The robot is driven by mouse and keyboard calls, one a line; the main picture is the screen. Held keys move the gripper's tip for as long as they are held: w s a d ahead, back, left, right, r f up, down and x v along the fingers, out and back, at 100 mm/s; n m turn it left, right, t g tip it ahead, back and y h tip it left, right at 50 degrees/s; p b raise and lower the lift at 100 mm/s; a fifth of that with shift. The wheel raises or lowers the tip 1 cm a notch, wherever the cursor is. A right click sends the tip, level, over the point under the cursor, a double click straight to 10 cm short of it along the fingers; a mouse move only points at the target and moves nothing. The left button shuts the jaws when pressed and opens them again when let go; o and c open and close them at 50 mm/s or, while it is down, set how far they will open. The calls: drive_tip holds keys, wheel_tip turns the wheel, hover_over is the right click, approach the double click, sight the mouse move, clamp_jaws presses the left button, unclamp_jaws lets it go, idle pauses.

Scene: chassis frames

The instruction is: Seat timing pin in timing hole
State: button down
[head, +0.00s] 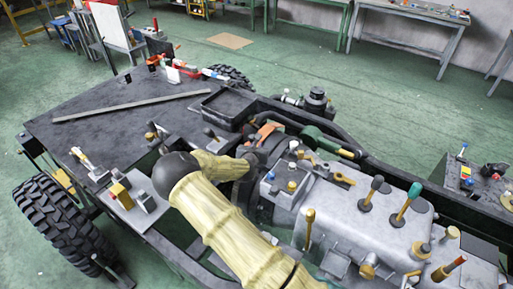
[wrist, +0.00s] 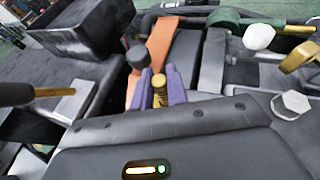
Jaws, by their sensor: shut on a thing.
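My gripper (wrist: 160,86) shows in the wrist view as two purple fingers, shut on a short ridged brass piece (wrist: 159,92) that I take to be the timing pin. A dark round knob (wrist: 138,57) stands just above the left finger; I cannot tell whether it belongs to the pin. The fingers are close to an orange part (wrist: 158,45) behind them. In the head view my sleeved arm reaches to the dark housing at the engine's rear end, and the fingertips cannot be made out. I cannot make out the timing hole; the lower end of the pin is hidden.
The grey engine block (head: 370,205) carries several upright handled tools. A black open tray (head: 228,108) lies left of the housing. A brass rod with a black handle (wrist: 20,93) juts in from the left in the wrist view. A white hex bolt (wrist: 290,104) stands at right.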

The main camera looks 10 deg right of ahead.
drive_tip(key=shift+f, duration=0.4)
drive_tip(key=shift+f, duration=0.2)
drive_tip(key=c, duration=1.4)
unclamp_jaws()
drive_tip(key=shift+r, duration=0.1)
drive_tip(key=shift+r, duration=0.1)
drive_tip(key=b+v, duration=0.2)
drive_tip(key=v, duration=1)
drive_tip(key=shift+b, duration=0.3)
